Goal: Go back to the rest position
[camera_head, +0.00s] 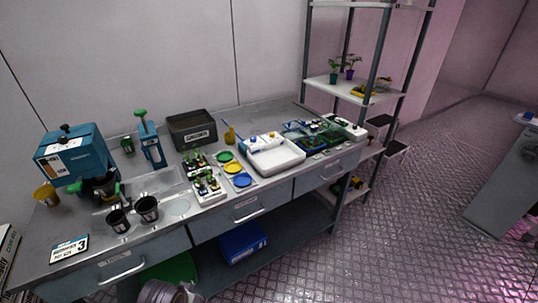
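Neither my left nor my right gripper shows in the head view. Whether they are open or shut is hidden from me. The metal workbench (215,210) stretches from the lower left to the middle of the view, with its drawers facing me. Two black pots (147,208) stand near its front left edge.
A blue machine (72,155), a dark bin (192,130) and a white tray (274,156) stand on the bench. Seedling trays (207,187) and coloured dishes sit mid-bench. A shelf rack (352,90) rises at its right end. Open floor (420,225) lies to the right.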

